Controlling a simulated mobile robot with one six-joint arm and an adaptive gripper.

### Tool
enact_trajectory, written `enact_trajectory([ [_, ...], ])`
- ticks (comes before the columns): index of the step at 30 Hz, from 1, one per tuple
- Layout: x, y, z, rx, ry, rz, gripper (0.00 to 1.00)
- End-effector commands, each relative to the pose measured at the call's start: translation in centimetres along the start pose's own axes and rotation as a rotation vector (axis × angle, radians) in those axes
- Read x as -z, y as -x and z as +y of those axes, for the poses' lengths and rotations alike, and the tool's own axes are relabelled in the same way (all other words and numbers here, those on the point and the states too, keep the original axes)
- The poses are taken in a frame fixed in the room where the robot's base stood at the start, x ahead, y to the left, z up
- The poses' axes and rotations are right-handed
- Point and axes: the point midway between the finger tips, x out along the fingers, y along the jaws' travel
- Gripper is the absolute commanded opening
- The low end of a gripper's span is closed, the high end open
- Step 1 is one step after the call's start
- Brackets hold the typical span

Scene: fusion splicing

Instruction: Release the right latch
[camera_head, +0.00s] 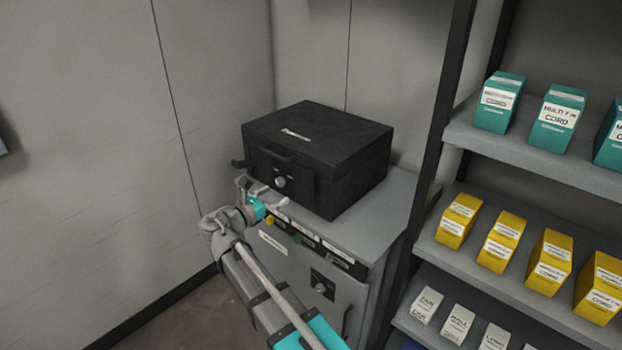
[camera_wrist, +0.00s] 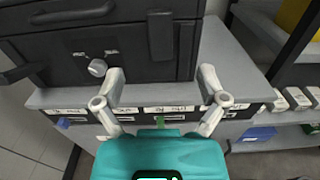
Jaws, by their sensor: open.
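A black case (camera_head: 320,145) sits closed on a grey cabinet. Its front fills the upper part of the wrist view (camera_wrist: 130,60). The right latch (camera_wrist: 161,37) is a dark upright strip, apparently flat against the case front. The left latch (camera_wrist: 20,73) sticks out from the front at the left. A round silver knob (camera_wrist: 97,67) lies between them, below a handle (camera_wrist: 73,12). My gripper (camera_wrist: 162,72) is open and empty, its fingers spread to either side below the right latch, which looks untouched. In the head view my gripper (camera_head: 263,190) is in front of the case.
The grey cabinet (camera_head: 385,215) has a row of labels and small coloured parts along its front top edge, close under my gripper. A shelf rack (camera_head: 560,165) with teal, yellow and white boxes stands at right. A wall is at left; the floor there is clear.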

Motion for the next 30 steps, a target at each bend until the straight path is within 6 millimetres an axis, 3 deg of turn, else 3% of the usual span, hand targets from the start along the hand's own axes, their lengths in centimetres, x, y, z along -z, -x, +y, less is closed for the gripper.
enact_trajectory([
  [17,0.0,-0.7,0.0,0.0,0.002,-0.001,0.91],
  [30,0.0,-5.7,0.0,0.002,0.002,-0.001,0.91],
])
